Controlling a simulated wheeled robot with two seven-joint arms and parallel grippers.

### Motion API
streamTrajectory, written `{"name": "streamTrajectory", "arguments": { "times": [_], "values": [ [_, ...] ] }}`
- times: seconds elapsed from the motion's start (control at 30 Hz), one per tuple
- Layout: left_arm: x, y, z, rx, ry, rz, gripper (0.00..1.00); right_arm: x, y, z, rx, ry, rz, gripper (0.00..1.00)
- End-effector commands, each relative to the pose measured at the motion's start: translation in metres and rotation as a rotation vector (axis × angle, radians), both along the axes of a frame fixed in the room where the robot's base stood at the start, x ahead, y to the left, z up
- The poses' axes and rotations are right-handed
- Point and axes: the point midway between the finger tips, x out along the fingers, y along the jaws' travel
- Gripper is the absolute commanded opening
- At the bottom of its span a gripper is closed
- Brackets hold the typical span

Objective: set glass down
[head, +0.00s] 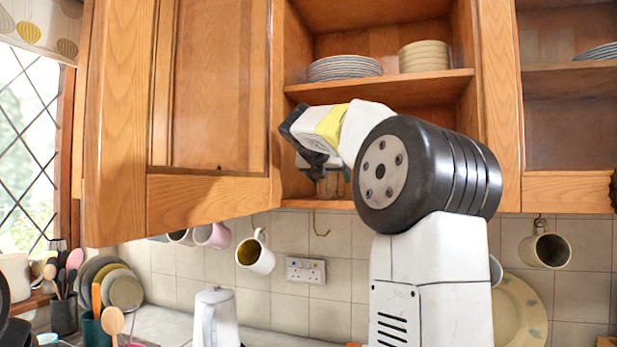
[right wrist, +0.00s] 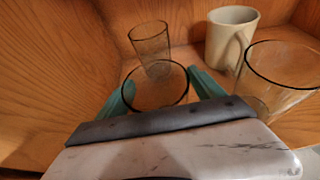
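My right gripper (right wrist: 158,90) reaches into the open wall cupboard, at its lower shelf, in the head view (head: 312,155). Its teal fingers lie on either side of a clear drinking glass (right wrist: 155,98) and appear shut on it. The glass stands roughly upright with its rim visible; its base is hidden by the gripper, so I cannot tell whether it touches the shelf (right wrist: 128,68). My left gripper is not in view.
Another clear glass (right wrist: 150,50) stands behind the held one. A cream mug (right wrist: 228,42) and a large glass (right wrist: 275,80) stand to the right. Plates (head: 345,68) and bowls (head: 424,56) sit on the shelf above. The open cupboard door (head: 115,120) is at left.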

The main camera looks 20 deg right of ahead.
Motion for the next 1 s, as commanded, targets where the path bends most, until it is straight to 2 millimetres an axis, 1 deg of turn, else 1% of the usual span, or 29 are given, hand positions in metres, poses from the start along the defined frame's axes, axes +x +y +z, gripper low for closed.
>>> {"name": "streamTrajectory", "arguments": {
  "times": [0.17, 0.27, 0.37, 0.7, 0.9, 1.0],
  "values": [
    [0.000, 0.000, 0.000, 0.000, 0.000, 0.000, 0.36, 0.000, 0.000, 0.000, 0.000, 0.000, 0.000, 0.78],
    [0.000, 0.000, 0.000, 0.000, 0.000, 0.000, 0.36, 0.000, 0.000, 0.004, 0.000, -0.001, 0.000, 0.78],
    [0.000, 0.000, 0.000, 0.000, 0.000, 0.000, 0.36, -0.009, 0.008, 0.009, 0.000, -0.003, 0.002, 0.78],
    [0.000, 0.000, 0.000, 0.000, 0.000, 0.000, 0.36, -0.063, 0.048, 0.037, 0.000, -0.002, 0.003, 0.78],
    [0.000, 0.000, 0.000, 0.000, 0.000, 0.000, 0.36, -0.083, 0.063, 0.046, 0.000, 0.000, 0.001, 0.78],
    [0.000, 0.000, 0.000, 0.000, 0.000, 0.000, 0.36, -0.087, 0.066, 0.048, 0.000, 0.000, 0.000, 0.78]
  ]
}}
